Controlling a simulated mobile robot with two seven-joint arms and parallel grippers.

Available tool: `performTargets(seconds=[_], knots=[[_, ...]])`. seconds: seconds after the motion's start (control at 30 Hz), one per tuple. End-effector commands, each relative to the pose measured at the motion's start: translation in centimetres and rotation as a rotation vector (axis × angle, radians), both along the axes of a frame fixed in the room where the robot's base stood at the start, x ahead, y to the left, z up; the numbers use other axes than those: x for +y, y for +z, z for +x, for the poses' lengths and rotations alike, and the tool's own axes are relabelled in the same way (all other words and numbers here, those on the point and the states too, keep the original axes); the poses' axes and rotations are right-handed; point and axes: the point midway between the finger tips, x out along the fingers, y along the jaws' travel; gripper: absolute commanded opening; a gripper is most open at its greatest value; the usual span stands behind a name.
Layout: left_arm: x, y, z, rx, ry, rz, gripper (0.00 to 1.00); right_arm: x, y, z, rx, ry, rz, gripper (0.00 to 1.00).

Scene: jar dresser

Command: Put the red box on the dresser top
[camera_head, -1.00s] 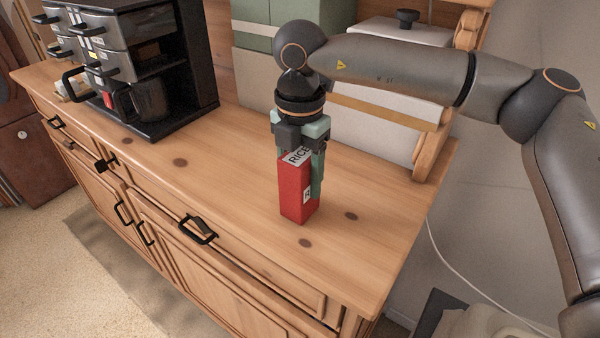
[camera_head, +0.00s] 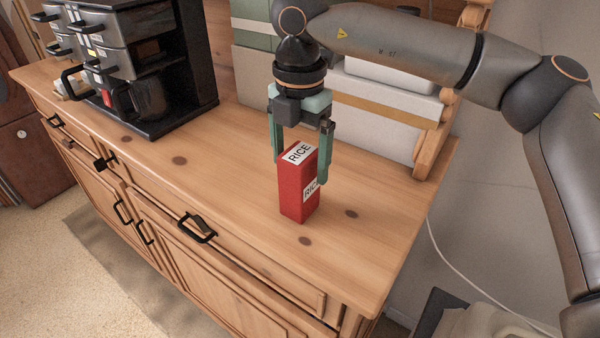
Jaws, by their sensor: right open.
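The red box (camera_head: 293,190), with white RICE labels, stands upright on the wooden dresser top (camera_head: 225,180), towards its right end. My right gripper (camera_head: 299,168) points down over the box. I cannot tell whether either finger touches the box. My left gripper is not in the view.
A black coffee machine (camera_head: 192,75) with a dark pot stands at the back left of the dresser. A pale box-like container (camera_head: 385,125) stands behind my right gripper. The front of the top is clear. Black drawer handles (camera_head: 198,230) jut from the dresser front.

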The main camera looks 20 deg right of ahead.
Motion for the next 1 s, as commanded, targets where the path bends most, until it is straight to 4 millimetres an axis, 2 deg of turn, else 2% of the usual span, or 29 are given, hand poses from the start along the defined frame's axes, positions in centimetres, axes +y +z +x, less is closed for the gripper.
performTargets(seconds=[0.2,0.4,0.6,1.0], knots=[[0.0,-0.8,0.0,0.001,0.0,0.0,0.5,0.1,4.9,0.0,-0.004,-0.001,0.002,0.92],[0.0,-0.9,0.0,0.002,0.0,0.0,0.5,0.0,7.8,0.0,-0.002,0.0,0.001,0.92],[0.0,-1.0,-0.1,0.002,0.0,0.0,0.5,0.0,8.8,0.0,0.001,0.001,0.001,0.92],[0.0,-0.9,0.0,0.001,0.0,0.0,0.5,0.2,8.5,0.0,0.004,0.009,0.007,0.92]])
